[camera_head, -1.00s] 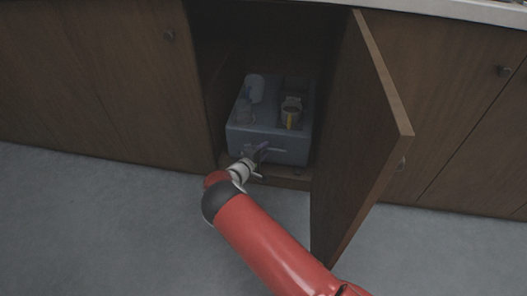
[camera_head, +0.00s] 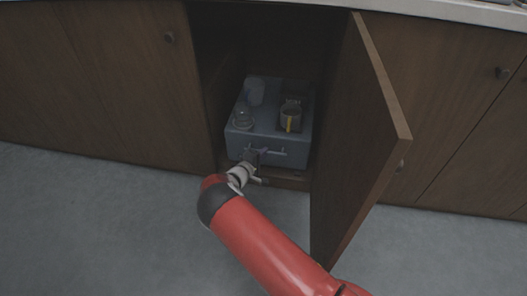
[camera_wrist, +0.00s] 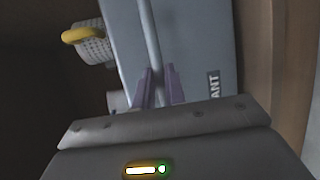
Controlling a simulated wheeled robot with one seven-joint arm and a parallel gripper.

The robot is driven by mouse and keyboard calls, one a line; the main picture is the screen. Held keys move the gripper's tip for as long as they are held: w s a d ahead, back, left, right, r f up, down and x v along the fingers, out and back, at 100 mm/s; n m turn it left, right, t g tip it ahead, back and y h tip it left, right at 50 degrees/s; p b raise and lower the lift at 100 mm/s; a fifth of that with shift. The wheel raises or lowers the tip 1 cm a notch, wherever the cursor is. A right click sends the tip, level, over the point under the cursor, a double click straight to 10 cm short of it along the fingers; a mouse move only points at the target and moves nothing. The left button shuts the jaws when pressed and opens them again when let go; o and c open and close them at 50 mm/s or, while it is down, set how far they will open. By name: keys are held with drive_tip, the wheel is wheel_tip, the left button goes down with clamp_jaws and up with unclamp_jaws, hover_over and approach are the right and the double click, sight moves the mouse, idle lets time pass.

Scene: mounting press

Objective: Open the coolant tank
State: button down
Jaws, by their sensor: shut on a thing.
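The coolant tank (camera_head: 296,159) is a blue-grey box low inside the open cabinet. Its front has a pale horizontal handle bar (camera_head: 277,152). In the wrist view, the tank's face (camera_wrist: 190,40) carries a dark label ending in "ANT", and the handle (camera_wrist: 149,38) runs down between my purple fingers. My gripper (camera_head: 257,153) is at the left part of the handle. The wrist view shows the gripper (camera_wrist: 158,84) shut on the bar. The exact finger contact is partly hidden by the gripper body.
The cabinet door (camera_head: 362,140) stands open on the right. Open floor (camera_head: 90,220) lies in front.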

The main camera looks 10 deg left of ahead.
drive_tip(key=s+d+p, duration=0.1)
drive_tip(key=s+p, duration=0.5)
drive_tip(key=s, duration=2.5)
drive_tip(key=shift+d, duration=0.35)
drive_tip(key=c, duration=1.5)
unclamp_jaws()
drive_tip(key=shift+o, duration=0.2)
drive_tip(key=v, duration=0.7)
drive_tip(key=shift+s, duration=0.35)
drive_tip(key=shift+a, duration=0.15)
